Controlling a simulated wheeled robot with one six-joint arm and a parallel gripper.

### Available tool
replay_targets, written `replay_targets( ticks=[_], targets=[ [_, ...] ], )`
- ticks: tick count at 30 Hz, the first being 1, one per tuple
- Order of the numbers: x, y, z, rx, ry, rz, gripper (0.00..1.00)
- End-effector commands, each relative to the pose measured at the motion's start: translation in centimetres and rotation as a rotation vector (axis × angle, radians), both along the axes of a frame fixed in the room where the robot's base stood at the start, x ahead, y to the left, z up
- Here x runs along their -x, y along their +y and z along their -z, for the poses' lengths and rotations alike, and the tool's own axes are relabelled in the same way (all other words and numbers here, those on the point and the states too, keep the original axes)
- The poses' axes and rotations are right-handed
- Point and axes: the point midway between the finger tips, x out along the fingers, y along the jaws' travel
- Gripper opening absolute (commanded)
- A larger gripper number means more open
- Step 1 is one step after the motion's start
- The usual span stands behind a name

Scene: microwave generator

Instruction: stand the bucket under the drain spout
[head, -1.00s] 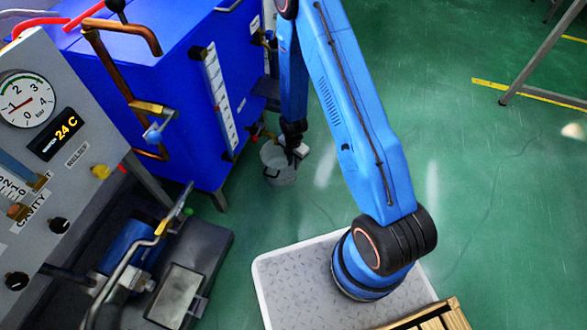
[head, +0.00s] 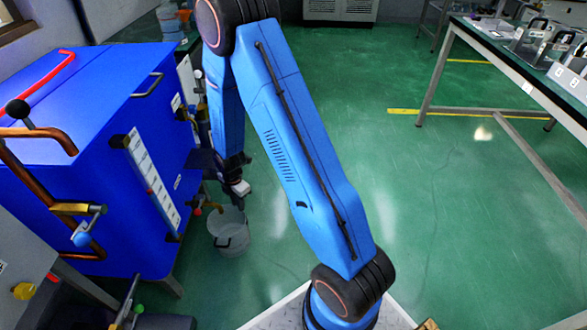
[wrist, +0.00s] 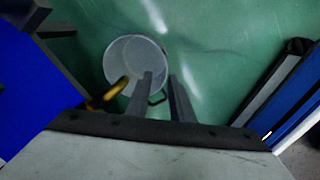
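The pale grey bucket (head: 229,246) stands upright on the green floor beside the blue tank, with its dark handle grip hanging at the side. It also shows in the wrist view (wrist: 129,60). A small drain fitting (head: 198,206) with red and yellow parts sticks out low on the tank, just left of the bucket's rim. In the wrist view a brass spout (wrist: 116,90) overlaps the bucket's near left edge; the height between them cannot be told. My gripper (wrist: 161,77) is open, its two fingers apart and empty, above the bucket's near right rim.
The blue tank (head: 105,195) on legs fills the left side, with pipes and a gauge strip facing the bucket. A workbench (head: 530,75) with metal frame stands at the right. The floor right of the bucket is clear.

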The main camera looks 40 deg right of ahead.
Motion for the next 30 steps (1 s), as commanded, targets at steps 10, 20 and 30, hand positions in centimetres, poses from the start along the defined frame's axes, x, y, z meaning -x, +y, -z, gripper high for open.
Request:
replay_targets(
  ticks=[10, 20, 30],
  targets=[
    [1.4, -1.1, -11.8, -0.035, -0.065, 0.318, 0.21],
    [5.0, -2.3, -21.5, -0.084, -0.116, 0.618, 0.21],
    [10.5, -3.4, -29.8, -0.150, -0.166, 0.925, 0.21]
  ],
)
